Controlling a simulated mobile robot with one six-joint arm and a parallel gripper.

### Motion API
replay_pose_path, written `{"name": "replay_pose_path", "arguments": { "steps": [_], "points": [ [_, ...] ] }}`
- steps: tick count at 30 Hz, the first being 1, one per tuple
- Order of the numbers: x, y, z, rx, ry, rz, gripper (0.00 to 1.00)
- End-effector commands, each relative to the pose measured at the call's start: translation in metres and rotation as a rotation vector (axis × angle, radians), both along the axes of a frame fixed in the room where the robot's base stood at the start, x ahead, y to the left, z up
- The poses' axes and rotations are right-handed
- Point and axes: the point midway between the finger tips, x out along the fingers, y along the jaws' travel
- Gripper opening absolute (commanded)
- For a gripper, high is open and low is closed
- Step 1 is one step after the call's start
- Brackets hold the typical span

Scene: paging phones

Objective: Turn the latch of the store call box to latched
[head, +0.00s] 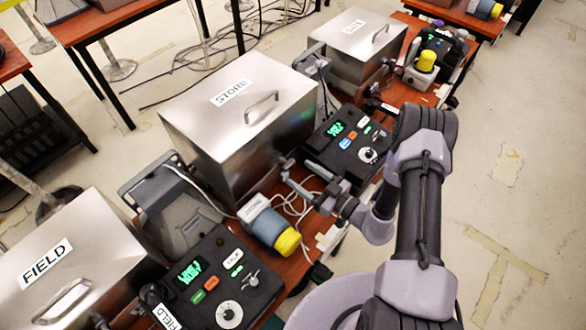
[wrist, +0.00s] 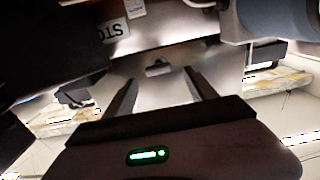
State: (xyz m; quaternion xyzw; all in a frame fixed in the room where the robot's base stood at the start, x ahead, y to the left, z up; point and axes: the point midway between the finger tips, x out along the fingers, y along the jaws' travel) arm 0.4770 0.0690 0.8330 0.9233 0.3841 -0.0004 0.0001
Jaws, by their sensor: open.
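The store call box (head: 215,140) is a shiny steel box with a STORE label and a handle on its lid, in the middle of the head view. My gripper (head: 287,172) is at the lower part of its right-hand face. In the wrist view, my gripper (wrist: 161,76) is open, with its two fingers apart and nothing held. A small dark fitting (wrist: 158,67), probably the latch, shows on the steel face between the fingertips. I cannot tell its turn position or whether the fingers touch it.
The FIELD box (head: 85,270) and another steel box (head: 358,45) flank the store box.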

Motion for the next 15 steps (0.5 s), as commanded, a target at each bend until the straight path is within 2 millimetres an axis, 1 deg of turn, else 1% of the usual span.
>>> {"name": "replay_pose_path", "arguments": {
  "steps": [1, 6, 9, 15],
  "points": [
    [0.007, 0.009, -0.002, 0.000, -0.003, 0.005, 0.66],
    [0.025, 0.026, -0.001, -0.001, -0.002, 0.002, 0.66],
    [0.030, 0.030, 0.000, 0.000, -0.001, 0.001, 0.66],
    [0.031, 0.031, 0.001, 0.001, -0.001, 0.000, 0.66]
  ]
}}
